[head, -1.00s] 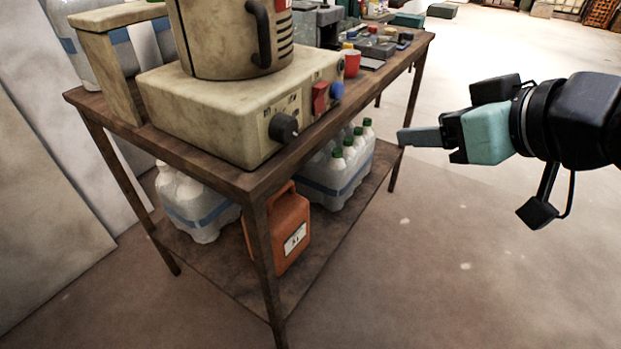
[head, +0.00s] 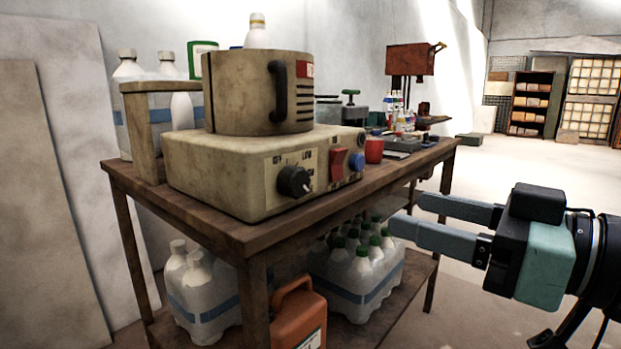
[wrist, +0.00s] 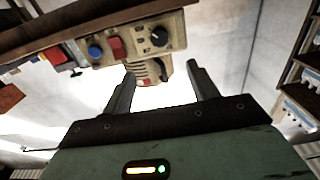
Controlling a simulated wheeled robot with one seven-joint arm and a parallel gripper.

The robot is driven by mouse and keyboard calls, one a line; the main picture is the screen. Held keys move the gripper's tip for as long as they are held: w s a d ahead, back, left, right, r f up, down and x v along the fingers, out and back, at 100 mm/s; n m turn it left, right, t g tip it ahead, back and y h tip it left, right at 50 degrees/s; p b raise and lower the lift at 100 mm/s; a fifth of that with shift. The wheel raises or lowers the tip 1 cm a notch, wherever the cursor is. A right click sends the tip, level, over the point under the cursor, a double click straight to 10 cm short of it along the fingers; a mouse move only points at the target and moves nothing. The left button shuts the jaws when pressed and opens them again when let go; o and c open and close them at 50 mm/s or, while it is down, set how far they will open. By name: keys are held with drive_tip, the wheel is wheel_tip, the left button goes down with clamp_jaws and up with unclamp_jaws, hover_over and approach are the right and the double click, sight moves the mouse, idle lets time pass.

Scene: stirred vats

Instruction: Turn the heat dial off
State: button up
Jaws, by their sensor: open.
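The heat dial (head: 294,181) is a black round knob on the front panel of the beige heater base (head: 215,188). A beige vat (head: 240,95) with a black handle stands on the base. My gripper (head: 405,215) is open and empty, to the right of the table and lower than the dial, apart from it. It shows in the wrist view (wrist: 160,75) with fingers spread.
The wooden table (head: 250,236) carries a red cup (head: 374,150), small bottles and tools behind the heater. Its lower shelf holds bottle packs (head: 357,277) and an orange canister (head: 300,318). The floor right of the table is clear.

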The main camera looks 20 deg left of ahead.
drive_tip(key=p, duration=0.5)
approach(302, 183)
drive_tip(key=v, duration=0.3)
drive_tip(key=p+x, duration=0.7)
drive_tip(key=x, duration=0.4)
drive_tip(key=shift+w+a, duration=0.1)
drive_tip(key=shift+a, duration=0.3)
drive_tip(key=c, duration=1)
